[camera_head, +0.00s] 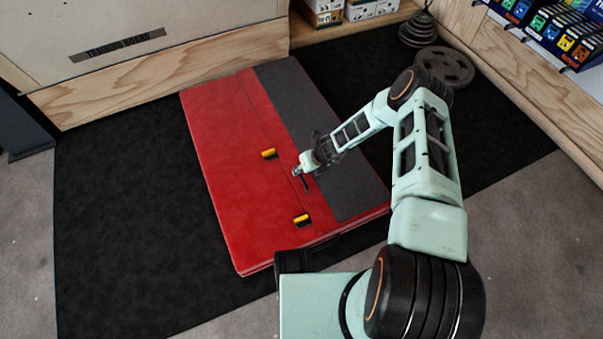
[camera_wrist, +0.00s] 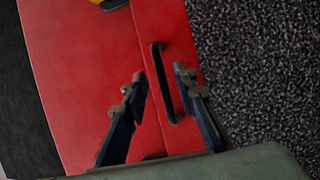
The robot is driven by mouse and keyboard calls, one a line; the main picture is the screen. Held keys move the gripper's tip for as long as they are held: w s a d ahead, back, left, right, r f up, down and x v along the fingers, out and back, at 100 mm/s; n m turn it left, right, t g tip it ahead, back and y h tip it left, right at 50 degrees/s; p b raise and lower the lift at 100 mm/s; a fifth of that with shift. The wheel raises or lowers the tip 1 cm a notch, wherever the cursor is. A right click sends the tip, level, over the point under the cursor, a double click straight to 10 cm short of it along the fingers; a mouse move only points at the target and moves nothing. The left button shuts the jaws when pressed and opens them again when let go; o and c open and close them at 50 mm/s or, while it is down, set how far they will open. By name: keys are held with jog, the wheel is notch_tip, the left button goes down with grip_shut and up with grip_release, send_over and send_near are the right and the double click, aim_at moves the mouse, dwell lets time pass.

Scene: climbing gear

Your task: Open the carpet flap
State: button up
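The red pad (camera_head: 225,150) lies flat on the black mat. Its grey carpet flap (camera_head: 290,90) lies down along the right side and fills the right of the wrist view (camera_wrist: 260,80). A black strap handle (camera_wrist: 165,85) sits on a red strip between the pad's seam and the carpet. My gripper (camera_wrist: 159,74) is open, with one finger on each side of the handle. The handle's upper part shows between the fingertips. I cannot tell whether either finger touches it. In the head view my gripper (camera_head: 302,171) is low over the pad's middle.
Two yellow-and-black buckles (camera_head: 268,153) (camera_head: 302,220) lie on the pad left of the carpet. A wooden-edged wall panel (camera_head: 160,75) stands behind. Weight plates (camera_head: 445,66) and shelves of boxes (camera_head: 570,35) are at the back right. Black matting left of the pad is clear.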

jog(key=shift+w+a+f, duration=0.15)
jog(key=shift+w+f, duration=0.05)
jog(key=shift+f, duration=0.35)
grip_shut()
